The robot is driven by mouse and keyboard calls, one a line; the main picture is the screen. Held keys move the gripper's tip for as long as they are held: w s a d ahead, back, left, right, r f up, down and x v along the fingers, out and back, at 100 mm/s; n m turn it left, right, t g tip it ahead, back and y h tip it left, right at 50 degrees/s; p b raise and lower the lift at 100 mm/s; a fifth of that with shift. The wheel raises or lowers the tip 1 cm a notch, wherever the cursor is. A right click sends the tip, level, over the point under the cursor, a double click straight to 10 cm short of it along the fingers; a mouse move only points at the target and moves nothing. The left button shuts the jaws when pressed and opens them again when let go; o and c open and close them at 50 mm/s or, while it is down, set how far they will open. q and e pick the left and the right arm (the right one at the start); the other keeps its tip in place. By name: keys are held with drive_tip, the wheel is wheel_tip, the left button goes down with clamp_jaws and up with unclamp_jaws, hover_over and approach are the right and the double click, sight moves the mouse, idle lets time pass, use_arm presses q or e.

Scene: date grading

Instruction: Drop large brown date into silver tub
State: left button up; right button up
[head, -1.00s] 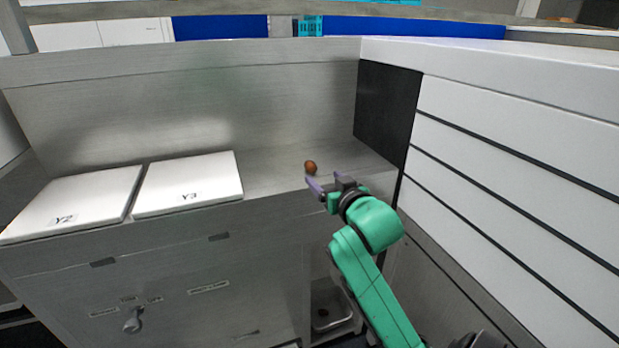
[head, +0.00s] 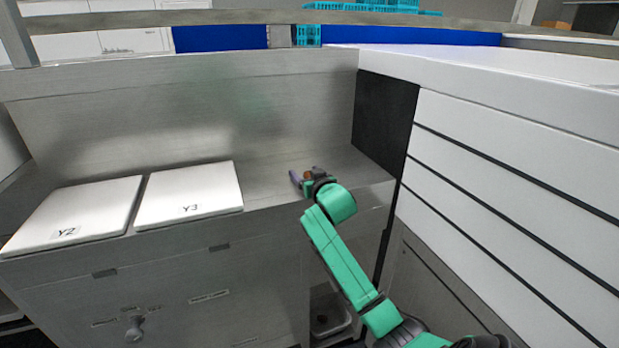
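The large brown date (head: 308,174) lies on the steel counter, to the right of the two white lids. My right gripper (head: 306,178) is at the date, with its fingers apart on either side of it. The gripper hides part of the date, and I cannot make out whether a finger touches it. A silver tub (head: 331,333) sits low in the opening under the counter, partly cut off by the lower frame edge. My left gripper is not in view.
White lids marked Y2 (head: 72,213) and Y3 (head: 188,194) lie on the counter at left. A steel back wall (head: 180,120) rises behind. A black panel (head: 384,122) and a white slatted unit (head: 520,170) bound the right side.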

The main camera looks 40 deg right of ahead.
drive_tip(key=c, duration=0.9)
drive_tip(key=shift+r, duration=0.1)
